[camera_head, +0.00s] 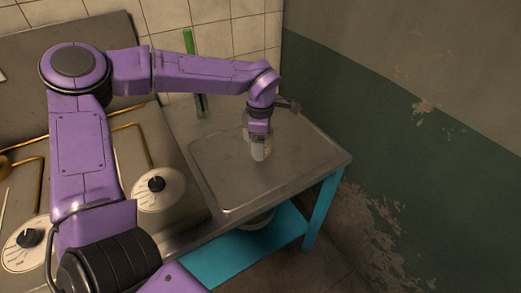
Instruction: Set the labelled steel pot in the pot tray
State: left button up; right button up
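My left arm comes in from the left, and its gripper (260,147) points down over the pot tray. The pot tray (225,200) is a shallow grey metal tray with a raised rim, on the side table against the wall. A small pale, greyish shape (246,122) shows just behind the gripper. It is mostly hidden, and I cannot tell if it is the labelled steel pot or part of my gripper. Whether the fingers are open or shut on something is too small to see. My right gripper is not in view.
Two white round dials with black knobs (157,184) (30,238) and brass pipes (140,125) are at the left. A green-topped upright object (189,42) stands at the back. A pale round vessel (256,220) sits on the blue lower shelf (245,245). The wall bounds the right.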

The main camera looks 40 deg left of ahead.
pick_arm(q)
jog(key=shift+f, duration=1.6)
jog(key=shift+f, duration=0.1)
jog(key=o, duration=1.2)
jog(key=shift+f, duration=0.1)
notch_tip(320, 180, up, 12)
jog(key=shift+r+p, duration=0.25)
jog(key=shift+p, duration=0.1)
